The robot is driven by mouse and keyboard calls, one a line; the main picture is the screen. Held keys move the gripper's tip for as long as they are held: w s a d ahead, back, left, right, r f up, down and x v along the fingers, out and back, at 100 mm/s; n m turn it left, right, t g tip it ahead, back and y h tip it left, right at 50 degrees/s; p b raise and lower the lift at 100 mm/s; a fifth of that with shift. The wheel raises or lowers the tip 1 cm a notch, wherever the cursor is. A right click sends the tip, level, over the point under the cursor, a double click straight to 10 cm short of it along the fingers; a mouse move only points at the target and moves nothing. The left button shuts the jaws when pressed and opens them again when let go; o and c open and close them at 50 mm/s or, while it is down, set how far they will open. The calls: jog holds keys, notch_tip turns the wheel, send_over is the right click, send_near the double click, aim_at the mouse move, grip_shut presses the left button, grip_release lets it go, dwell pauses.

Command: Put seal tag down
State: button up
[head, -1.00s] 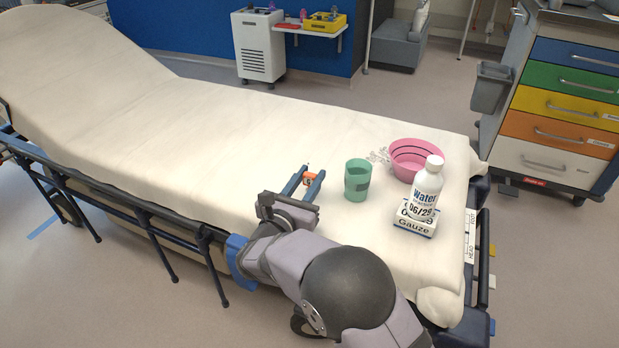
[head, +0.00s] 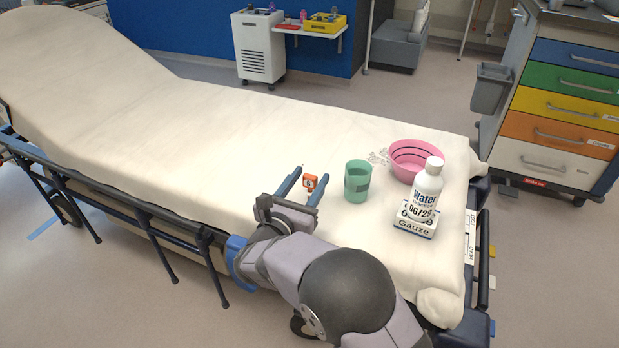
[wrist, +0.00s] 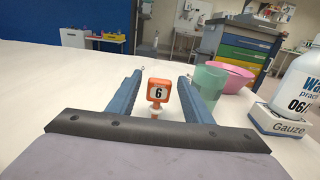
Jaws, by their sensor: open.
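In the head view the orange tag (head: 310,182) shows on the white sheet of the stretcher (head: 200,130), between the blue fingertips of my gripper (head: 304,185). My gripper is open, low over the sheet, and holds nothing. The tag's base is small in both views.
Right of my gripper stand a green cup (head: 357,190), a pink bowl (head: 420,158), and a water bottle (head: 427,185) on a gauze box (head: 415,225). A clear crumpled item (head: 379,157) lies by the bowl. The sheet to the left is free.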

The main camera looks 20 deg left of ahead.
jog(key=s, duration=1.1)
jog(key=shift+s, duration=0.2)
